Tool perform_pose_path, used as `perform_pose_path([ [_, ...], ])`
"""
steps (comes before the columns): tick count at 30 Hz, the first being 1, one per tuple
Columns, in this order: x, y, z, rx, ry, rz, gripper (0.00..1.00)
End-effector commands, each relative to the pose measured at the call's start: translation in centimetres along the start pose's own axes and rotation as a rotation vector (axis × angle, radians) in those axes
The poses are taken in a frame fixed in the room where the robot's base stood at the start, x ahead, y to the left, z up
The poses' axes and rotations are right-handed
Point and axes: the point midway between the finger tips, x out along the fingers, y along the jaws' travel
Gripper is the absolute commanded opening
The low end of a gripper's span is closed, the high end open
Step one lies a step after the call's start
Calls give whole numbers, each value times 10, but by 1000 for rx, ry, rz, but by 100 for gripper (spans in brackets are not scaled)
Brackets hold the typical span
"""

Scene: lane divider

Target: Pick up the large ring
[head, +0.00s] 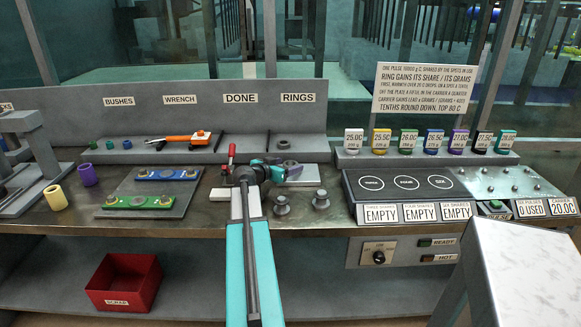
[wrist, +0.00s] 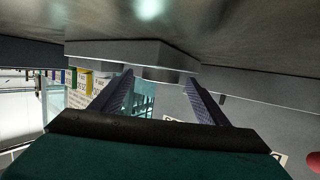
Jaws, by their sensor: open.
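A small grey ring-like disc (head: 283,144) lies on the grey ledge under the RINGS label (head: 297,97) in the head view. A second rounded grey piece (head: 291,163) shows just below it, partly hidden by my gripper. I cannot tell which is the large ring. My gripper (head: 280,171) is over the bench in front of the RINGS bay. In the wrist view my gripper's fingers (wrist: 160,92) are spread apart with nothing between them. A grey block (wrist: 120,53) with a short rounded piece (wrist: 166,75) lies beyond the fingertips.
Two grey knob-shaped pieces (head: 281,206) (head: 320,199) stand on the bench right of my arm. A red-handled clamp (head: 230,159) is close to my gripper's left. An orange wrench (head: 181,138) lies left. Coloured labelled blocks (head: 407,141) and a control panel (head: 405,184) stand right.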

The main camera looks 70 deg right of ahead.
Motion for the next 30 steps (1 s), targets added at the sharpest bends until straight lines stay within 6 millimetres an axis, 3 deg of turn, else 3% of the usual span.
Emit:
perform_pose_path([
  [6,0,0,0,0,0,0,68],
  [15,0,0,0,0,0,0,20],
  [17,0,0,0,0,1,0,16],
  [30,-2,0,-8,-1,2,0,16],
])
